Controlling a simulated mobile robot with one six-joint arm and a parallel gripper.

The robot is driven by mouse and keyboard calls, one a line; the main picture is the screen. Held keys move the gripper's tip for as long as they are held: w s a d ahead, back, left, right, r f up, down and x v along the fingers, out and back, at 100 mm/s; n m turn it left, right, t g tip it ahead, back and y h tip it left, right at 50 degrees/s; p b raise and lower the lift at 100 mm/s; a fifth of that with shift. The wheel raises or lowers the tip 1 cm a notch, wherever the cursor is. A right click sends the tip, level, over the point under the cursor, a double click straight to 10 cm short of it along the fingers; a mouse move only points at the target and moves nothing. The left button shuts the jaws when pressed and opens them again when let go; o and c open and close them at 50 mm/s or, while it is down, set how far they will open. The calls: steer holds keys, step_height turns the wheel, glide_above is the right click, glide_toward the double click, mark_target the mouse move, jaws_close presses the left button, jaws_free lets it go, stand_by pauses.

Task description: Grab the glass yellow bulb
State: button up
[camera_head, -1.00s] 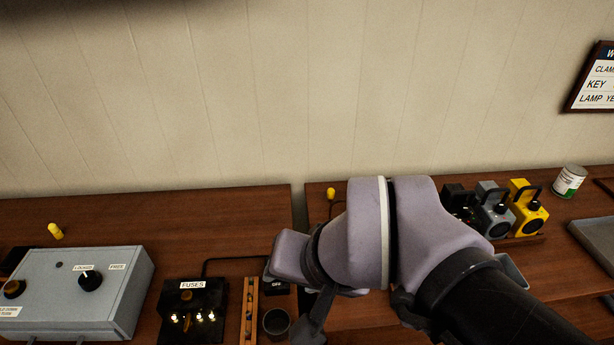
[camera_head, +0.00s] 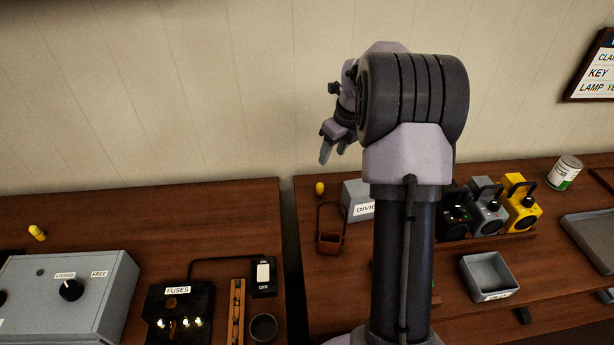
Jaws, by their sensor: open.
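Two small yellow things could be the bulb. One (camera_head: 320,188) stands near the back left corner of the right table. The other (camera_head: 37,232) looks tilted on the left table, behind the grey control box. They are too small to tell which is glass. My gripper (camera_head: 333,152) is open and raised in front of the wall, fingers pointing down. In the picture it is just above the yellow thing on the right table and apart from it. No object shows between its fingers.
A brown holder with a wire loop (camera_head: 330,240) and a grey box (camera_head: 357,200) stand near the right-hand yellow thing. Black, grey and yellow devices (camera_head: 520,203) and a grey tray (camera_head: 489,277) are further right. A fuse block (camera_head: 180,312) sits on the left table.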

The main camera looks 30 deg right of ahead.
steer(key=b, duration=0.4)
glide_toward(320, 185)
steer(key=x, duration=0.5)
steer(key=shift+w+f, duration=0.1)
steer(key=b+x, duration=0.2)
steer(key=x, duration=0.3)
steer(key=shift+d+f+b, duration=0.1)
steer(key=shift+f+b, duration=0.1)
steer(key=shift+b, duration=0.1)
steer(key=shift+r, duration=0.2)
jaws_close()
